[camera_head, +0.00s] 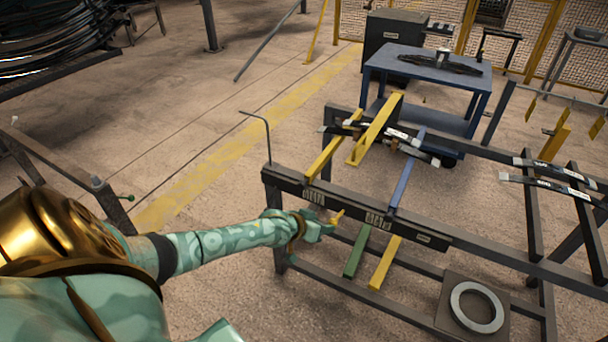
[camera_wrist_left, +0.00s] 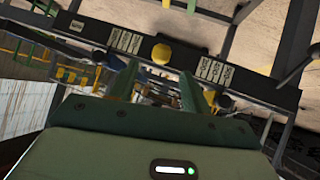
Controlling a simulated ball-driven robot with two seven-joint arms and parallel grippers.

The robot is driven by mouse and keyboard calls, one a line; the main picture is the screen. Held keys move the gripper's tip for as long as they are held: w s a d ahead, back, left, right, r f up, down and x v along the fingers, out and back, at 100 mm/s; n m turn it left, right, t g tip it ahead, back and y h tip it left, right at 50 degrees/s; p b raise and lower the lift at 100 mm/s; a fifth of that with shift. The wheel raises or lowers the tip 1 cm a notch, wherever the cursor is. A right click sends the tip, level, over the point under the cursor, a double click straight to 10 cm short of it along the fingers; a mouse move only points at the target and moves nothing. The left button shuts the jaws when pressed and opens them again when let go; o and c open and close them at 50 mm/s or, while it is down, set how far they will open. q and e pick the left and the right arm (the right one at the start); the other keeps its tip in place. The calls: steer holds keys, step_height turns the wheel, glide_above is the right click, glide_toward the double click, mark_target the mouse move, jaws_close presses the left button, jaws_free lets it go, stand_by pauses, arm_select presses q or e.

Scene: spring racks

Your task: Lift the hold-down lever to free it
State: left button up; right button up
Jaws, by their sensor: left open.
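A small yellow handle (camera_head: 338,217) sticks out at the front rail of the rack, just beyond my left gripper (camera_head: 326,227); I take it for the end of the hold-down lever. In the left wrist view its rounded yellow end (camera_wrist_left: 161,54) shows ahead of and between the two green fingers of the left gripper (camera_wrist_left: 156,80). The fingers are apart with nothing held between them. Whether they touch the handle I cannot tell. How the handle joins the rest of the lever is hidden. My right gripper is not in view.
The dark rack rail (camera_head: 430,238) carries labels and yellow, blue and green bars. Leaf springs (camera_head: 405,137) lie across the rack. A bent rod (camera_head: 266,135) stands at its left corner. A blue table (camera_head: 425,72) stands behind.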

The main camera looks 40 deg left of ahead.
arm_select(q)
steer(key=p+v, duration=0.2)
steer(key=v, duration=0.4)
steer(key=shift+s+r+p, duration=0.25)
steer(key=shift+s+p, duration=0.05)
steer(key=shift+s, duration=0.05)
